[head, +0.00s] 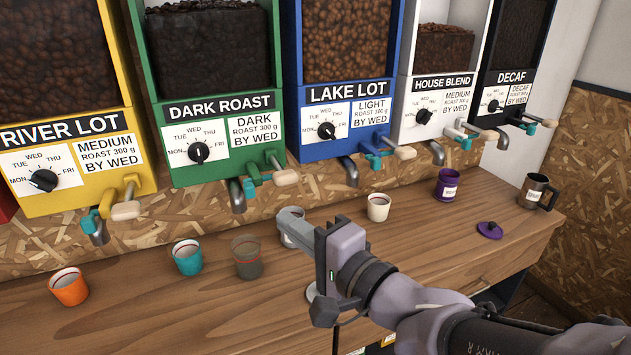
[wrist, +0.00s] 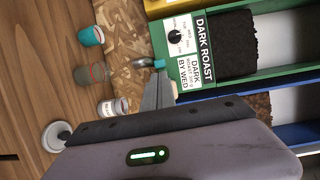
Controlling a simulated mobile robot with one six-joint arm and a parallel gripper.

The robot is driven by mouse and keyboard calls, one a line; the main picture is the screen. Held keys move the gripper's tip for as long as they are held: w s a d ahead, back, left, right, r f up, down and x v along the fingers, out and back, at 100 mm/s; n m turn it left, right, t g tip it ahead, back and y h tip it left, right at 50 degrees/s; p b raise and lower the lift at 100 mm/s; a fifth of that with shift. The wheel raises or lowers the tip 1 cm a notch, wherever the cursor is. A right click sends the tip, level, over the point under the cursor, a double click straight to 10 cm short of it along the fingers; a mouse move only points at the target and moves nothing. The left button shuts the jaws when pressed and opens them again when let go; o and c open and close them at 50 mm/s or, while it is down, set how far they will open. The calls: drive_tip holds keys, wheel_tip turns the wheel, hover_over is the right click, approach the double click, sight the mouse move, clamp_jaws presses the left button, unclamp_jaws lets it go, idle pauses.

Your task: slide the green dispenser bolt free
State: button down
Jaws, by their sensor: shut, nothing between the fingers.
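The green dispenser (head: 205,85), labelled DARK ROAST, is on the wall in the head view. Its bolt (head: 257,179) sits low on the right of its front, with a tan handle (head: 286,177) at the right end and a teal part at the left, by the grey spout (head: 236,196). The green dispenser (wrist: 187,20) also shows in the wrist view, where the fingers hide part of the bolt area. My gripper (head: 285,217) is shut and empty, in front of and below the bolt, apart from it in the head view. It also shows in the wrist view (wrist: 157,78).
Yellow (head: 80,190), blue (head: 345,145), white (head: 430,125) and black (head: 500,105) dispensers flank it. On the wooden counter (head: 140,320) stand an orange cup (head: 69,288), a teal cup (head: 187,259), a grey cup (head: 247,262), white cups (head: 378,208) and a purple canister (head: 447,183).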

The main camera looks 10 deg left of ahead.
drive_tip(key=shift+w+d+f+m+t+h, duration=0.15)
drive_tip(key=shift+w+d+m+t, duration=0.15)
drive_tip(key=shift+w, duration=0.2)
drive_tip(key=shift+w+d+f+m+t+h, duration=0.2)
drive_tip(key=shift+w+m+t, duration=0.1)
drive_tip(key=shift+w+t, duration=0.15)
drive_tip(key=shift+r+p, duration=0.15)
drive_tip(key=shift+p, duration=0.15)
drive_tip(key=p, duration=0.9)
approach(256, 182)
drive_tip(key=x, duration=0.4)
drive_tip(key=shift+w+a, duration=0.25)
drive_tip(key=shift+w, duration=0.05)
